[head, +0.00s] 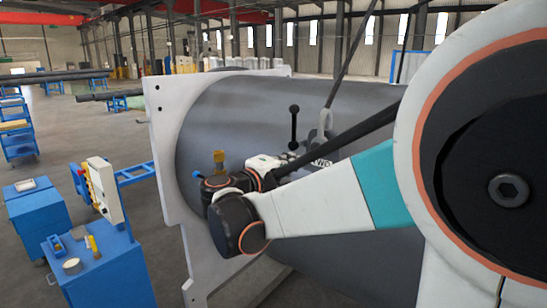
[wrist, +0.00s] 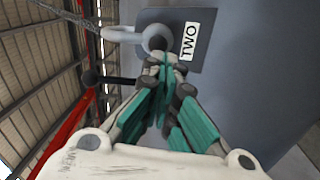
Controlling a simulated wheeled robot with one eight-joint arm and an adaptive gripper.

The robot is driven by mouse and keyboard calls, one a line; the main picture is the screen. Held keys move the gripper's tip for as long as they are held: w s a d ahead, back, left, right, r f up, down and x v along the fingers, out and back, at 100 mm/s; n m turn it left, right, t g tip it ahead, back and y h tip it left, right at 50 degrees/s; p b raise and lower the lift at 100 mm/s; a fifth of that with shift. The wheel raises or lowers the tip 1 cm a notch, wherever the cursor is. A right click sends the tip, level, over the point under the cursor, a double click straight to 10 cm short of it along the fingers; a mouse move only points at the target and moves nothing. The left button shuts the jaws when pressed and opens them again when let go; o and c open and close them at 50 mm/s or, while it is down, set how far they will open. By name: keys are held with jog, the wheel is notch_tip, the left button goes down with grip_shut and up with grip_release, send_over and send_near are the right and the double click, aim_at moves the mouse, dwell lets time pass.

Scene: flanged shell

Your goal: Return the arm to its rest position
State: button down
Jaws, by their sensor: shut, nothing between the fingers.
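My arm reaches across the head view from the right, in front of a large grey cylindrical shell (head: 290,105). The arm is bent, with its wrist low beside the shell. My gripper (wrist: 164,64) has teal-padded fingers drawn together in the wrist view, with nothing visible between them. Its tips appear close to a grey metal shackle (wrist: 125,35) and a dark plate with a white label reading TWO (wrist: 190,42). Whether they touch I cannot tell. In the head view the gripper is hard to make out among the arm and fittings.
A pale flange plate (head: 170,150) edges the shell. A black lever (head: 294,125), the shackle (head: 325,120) and a sling stand up from the shell.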

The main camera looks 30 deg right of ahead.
jog(key=v, duration=0.6)
jog(key=s+a+f+y+b, duration=0.1)
jog(key=s+f+y+b, duration=0.3)
jog(key=f+b, duration=0.65)
jog(key=s+a+f+y+b, duration=0.2)
jog(key=s+f+y+b, duration=0.25)
jog(key=f, duration=1.05)
jog(key=s+a+f+y+b, duration=0.2)
jog(key=s+a+f+b, duration=0.1)
jog(key=f, duration=0.5)
jog(key=s+a+f+m+t+y+b, duration=0.1)
jog(key=s+a+f+y+b, duration=0.2)
jog(key=a+f+b, duration=0.3)
jog(key=s+a+f+m+y+b, duration=0.1)
jog(key=s+a+f+y+b, duration=0.2)
jog(key=a+f+b, duration=0.2)
jog(key=shift+s+f+b, duration=0.3)
jog(key=shift+f+b, duration=1.15)
jog(key=shift+f, duration=1.4)
jog(key=shift+y, duration=0.25)
